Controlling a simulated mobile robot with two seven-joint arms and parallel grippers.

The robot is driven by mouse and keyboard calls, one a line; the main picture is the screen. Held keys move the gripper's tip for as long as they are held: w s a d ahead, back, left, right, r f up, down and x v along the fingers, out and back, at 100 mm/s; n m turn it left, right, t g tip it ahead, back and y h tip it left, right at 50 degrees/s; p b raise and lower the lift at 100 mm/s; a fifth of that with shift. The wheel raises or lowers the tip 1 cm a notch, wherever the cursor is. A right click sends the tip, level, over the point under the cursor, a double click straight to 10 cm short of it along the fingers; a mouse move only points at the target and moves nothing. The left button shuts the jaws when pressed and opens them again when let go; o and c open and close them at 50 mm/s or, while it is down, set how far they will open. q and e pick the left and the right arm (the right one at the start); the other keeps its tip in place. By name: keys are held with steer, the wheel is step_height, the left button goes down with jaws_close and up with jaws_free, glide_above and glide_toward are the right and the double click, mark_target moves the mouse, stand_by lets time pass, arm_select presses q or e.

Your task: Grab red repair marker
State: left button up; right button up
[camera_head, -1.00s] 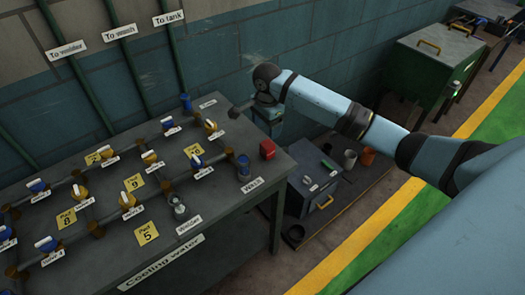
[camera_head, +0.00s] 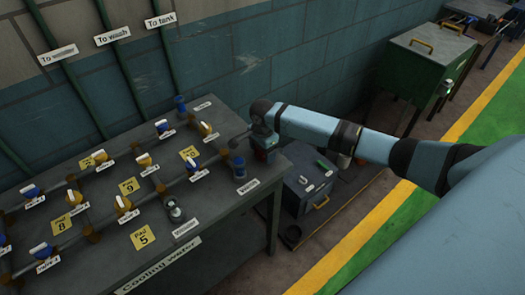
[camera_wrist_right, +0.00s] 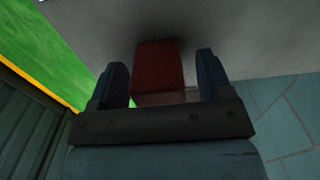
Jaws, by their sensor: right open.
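The red repair marker (camera_head: 262,155) is a small red block at the right edge of the workbench, partly hidden by my right gripper (camera_head: 264,142) in the head view. In the right wrist view the red marker (camera_wrist_right: 158,68) lies between the two dark fingers of my right gripper (camera_wrist_right: 161,62). The fingers are open, one on each side, with a visible gap to the block on both sides. My left gripper is not in view.
The workbench (camera_head: 215,228) carries pipes, blue and yellow valves and yellow tags. A blue fitting (camera_head: 239,166) stands just left of the gripper. A grey cabinet (camera_head: 308,190) with a yellow handle is right of the bench. A green box (camera_head: 430,62) stands farther back.

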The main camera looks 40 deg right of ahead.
steer(key=shift+c, duration=0.2)
steer(key=c, duration=1)
steer(key=shift+r, duration=0.2)
